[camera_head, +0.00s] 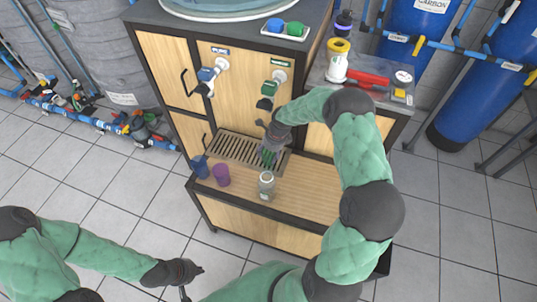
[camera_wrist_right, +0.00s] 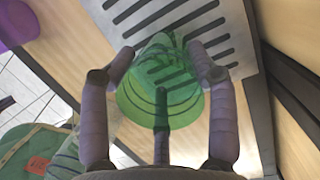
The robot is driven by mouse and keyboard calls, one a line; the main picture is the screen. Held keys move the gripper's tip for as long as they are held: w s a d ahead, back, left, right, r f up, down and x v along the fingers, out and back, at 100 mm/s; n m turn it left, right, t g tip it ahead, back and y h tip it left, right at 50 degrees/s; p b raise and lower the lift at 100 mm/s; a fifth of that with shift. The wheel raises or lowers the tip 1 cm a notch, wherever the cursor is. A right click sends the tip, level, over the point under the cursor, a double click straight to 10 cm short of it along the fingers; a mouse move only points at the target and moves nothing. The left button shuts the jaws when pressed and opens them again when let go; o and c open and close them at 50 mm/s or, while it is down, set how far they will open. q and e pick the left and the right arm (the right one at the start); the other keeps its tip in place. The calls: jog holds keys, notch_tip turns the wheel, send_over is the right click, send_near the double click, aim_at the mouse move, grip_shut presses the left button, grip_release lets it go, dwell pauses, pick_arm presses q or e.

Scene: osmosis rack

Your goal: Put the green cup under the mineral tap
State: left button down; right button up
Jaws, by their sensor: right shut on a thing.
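The translucent green cup (camera_head: 268,157) is at the right part of the slotted metal drip tray (camera_head: 222,147). My right gripper (camera_head: 272,147) is shut on it; in the right wrist view the fingers (camera_wrist_right: 160,62) wrap around the cup (camera_wrist_right: 160,105). I cannot tell whether the cup touches the tray. The tap with the green body (camera_head: 268,90), under a green label, is on the cabinet front above and behind the cup. The tap with the blue body (camera_head: 207,75) is to its left. My left gripper (camera_head: 188,279) is open and empty, low in the head view.
A blue cup (camera_head: 200,166), a purple cup (camera_head: 222,175) and a glass jar (camera_head: 267,186) stand on the wooden counter (camera_head: 300,185) in front of the tray. A side shelf at the right holds a red tool (camera_head: 368,79) and bottles.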

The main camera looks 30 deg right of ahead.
jog(key=shift+f, duration=0.1)
jog(key=o, duration=0.9)
jog(key=shift+c, duration=0.2)
jog(key=p+v, duration=0.3)
jog(key=v, duration=0.4)
jog(key=shift+r, duration=0.4)
